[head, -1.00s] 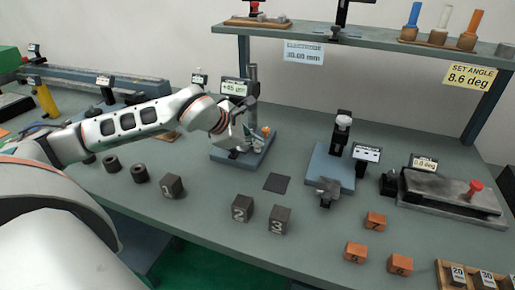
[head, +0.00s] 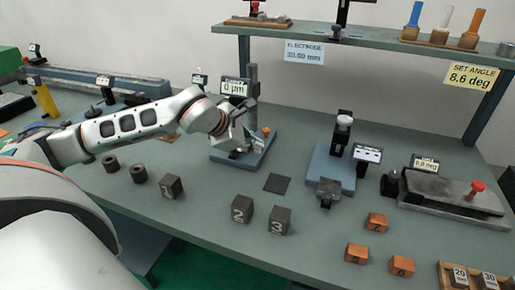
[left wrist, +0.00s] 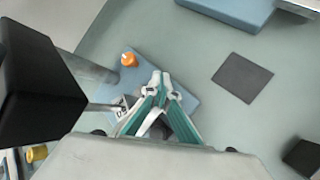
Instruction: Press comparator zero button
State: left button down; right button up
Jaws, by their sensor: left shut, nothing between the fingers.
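The comparator has a blue base (head: 226,157), a dark upright post (head: 253,78) and a display (head: 234,87) that reads 0 µm. An orange knob (head: 266,130) sits at the back right of its base; it also shows in the left wrist view (left wrist: 129,59). I cannot tell whether this is the zero button; no other button shows clearly. My left gripper (head: 246,147) is shut and empty, low over the base in front of the post. In the left wrist view its fingertips (left wrist: 161,78) are beside the orange knob, apart from it in the picture. My right gripper is out of view.
A dark square pad (head: 277,183) lies right of the comparator. Numbered dark blocks (head: 242,208) and orange blocks (head: 376,222) stand in front. A blue-based fixture (head: 332,168) and a grey device with a red knob (head: 477,187) stand to the right.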

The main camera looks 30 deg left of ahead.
aim_at(256, 151)
pick_arm(q)
jog(key=shift+r+p, duration=0.5)
jog(key=shift+r, duration=0.4)
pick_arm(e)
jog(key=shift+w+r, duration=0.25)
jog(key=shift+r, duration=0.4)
pick_arm(q)
jog(key=shift+r+p, duration=1.5)
jog(key=shift+r, duration=1.05)
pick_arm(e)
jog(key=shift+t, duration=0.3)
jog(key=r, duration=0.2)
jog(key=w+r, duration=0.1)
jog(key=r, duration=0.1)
pick_arm(q)
jog(key=shift+f, duration=0.1)
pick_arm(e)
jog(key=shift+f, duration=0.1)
